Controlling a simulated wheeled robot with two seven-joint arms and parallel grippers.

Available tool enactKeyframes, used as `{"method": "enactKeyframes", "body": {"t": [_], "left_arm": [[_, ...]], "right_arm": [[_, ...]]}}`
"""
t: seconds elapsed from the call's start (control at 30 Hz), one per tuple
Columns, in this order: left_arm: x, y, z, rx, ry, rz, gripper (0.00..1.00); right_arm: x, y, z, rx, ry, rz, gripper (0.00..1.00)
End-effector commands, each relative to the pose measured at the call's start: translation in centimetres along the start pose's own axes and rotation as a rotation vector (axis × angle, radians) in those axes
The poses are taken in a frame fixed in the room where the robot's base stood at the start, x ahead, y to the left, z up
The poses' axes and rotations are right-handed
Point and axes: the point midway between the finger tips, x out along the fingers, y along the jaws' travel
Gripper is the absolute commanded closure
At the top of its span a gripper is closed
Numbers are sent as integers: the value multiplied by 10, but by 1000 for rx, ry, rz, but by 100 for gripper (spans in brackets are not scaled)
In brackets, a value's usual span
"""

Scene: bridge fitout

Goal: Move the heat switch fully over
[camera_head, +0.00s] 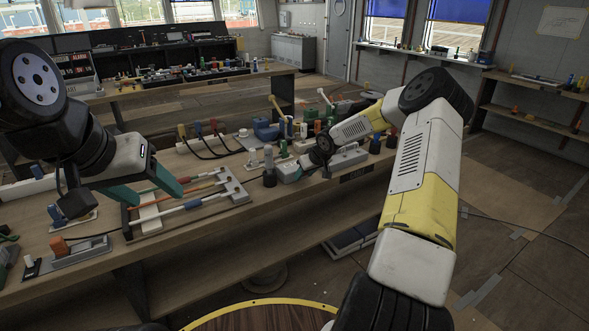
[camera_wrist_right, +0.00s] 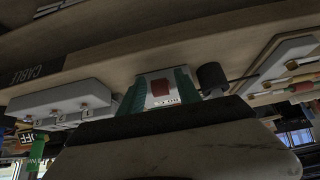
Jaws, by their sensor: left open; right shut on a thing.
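A small pale box with a red part (camera_wrist_right: 160,88) and a dark label, too small to read, sits between the green fingers of my right gripper (camera_wrist_right: 158,93). I take it for the heat switch; the fingers hide its sides. In the head view, my right gripper (camera_head: 307,168) is low at the bench's front edge, against a light grey box (camera_head: 288,172). It is shut on the switch; how far the switch is over I cannot tell. My left gripper (camera_head: 148,190) is open and empty above a rack of rods (camera_head: 190,203).
A grey box with several small toggles (camera_wrist_right: 62,104) is beside the right gripper in the wrist view. A dark cylinder (camera_wrist_right: 212,78) stands on its other side. Cables (camera_head: 208,148) and crowded small fixtures lie behind on the wooden bench (camera_head: 190,268).

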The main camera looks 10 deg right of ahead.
Motion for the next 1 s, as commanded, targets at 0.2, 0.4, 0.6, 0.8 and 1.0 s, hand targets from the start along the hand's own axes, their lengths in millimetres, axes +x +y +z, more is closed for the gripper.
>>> {"method": "enactKeyframes", "body": {"t": [0.2,0.4,0.6,0.8,1.0], "left_arm": [[0,0,0,0,0,0,39],[0,0,0,0,0,0,39],[0,0,0,0,0,0,39],[0,0,0,0,0,0,39],[0,0,0,0,0,0,39]], "right_arm": [[0,2,-1,0,-18,2,100],[0,2,-1,0,-20,2,100],[0,2,-1,0,-20,3,56],[0,1,-1,0,-20,1,38],[-1,1,-1,0,-20,1,38]]}}
